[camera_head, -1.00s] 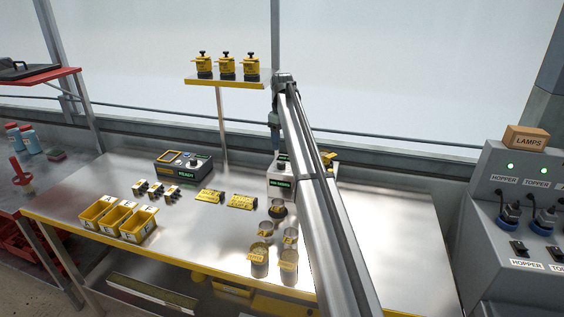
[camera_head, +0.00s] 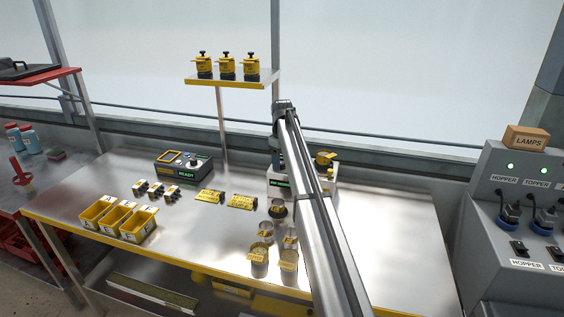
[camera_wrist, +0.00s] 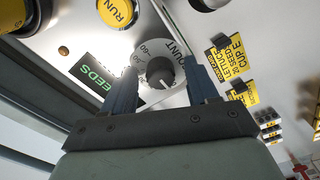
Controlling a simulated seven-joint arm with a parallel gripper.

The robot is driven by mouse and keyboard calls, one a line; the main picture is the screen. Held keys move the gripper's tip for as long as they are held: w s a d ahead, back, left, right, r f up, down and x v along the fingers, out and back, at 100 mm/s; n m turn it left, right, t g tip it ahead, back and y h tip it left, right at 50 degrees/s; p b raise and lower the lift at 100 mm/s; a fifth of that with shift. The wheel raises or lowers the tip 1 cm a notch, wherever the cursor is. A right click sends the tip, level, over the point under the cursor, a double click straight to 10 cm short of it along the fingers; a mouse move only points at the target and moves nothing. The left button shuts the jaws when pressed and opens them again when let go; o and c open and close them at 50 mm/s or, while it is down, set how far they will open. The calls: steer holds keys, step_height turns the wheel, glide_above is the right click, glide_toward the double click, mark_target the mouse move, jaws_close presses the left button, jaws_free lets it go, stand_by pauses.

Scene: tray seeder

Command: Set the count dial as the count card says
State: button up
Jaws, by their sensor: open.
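The count dial (camera_wrist: 159,73), a dark knob on a pale numbered ring, is on the white seeder panel in the wrist view. Its ring shows 50 and 60 beside part of the word COUNT. My gripper (camera_wrist: 160,62) is open, with one blue finger on each side of the knob; I cannot tell whether they touch it. The yellow count card (camera_wrist: 229,60) reads CUP E, with a seed number that looks like 26 and LETTUCE. In the head view the white seeder (camera_head: 274,194) stands partly behind my arm, which hides the dial.
A yellow RUN button (camera_wrist: 117,12) and a green SEEDS display (camera_wrist: 93,77) are near the dial. Several clear cups (camera_head: 259,262) stand in front of the seeder. Yellow bins (camera_head: 139,226) and a READY box (camera_head: 178,169) are to the left.

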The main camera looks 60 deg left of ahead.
steer(key=c, duration=1)
steer(key=shift+c, duration=0.2)
steer(key=m, duration=1.1)
steer(key=shift+s+m, duration=0.15)
steer(key=shift+m, duration=0.15)
steer(key=o, duration=1)
steer(key=shift+o, duration=0.2)
steer(key=shift+r, duration=0.1)
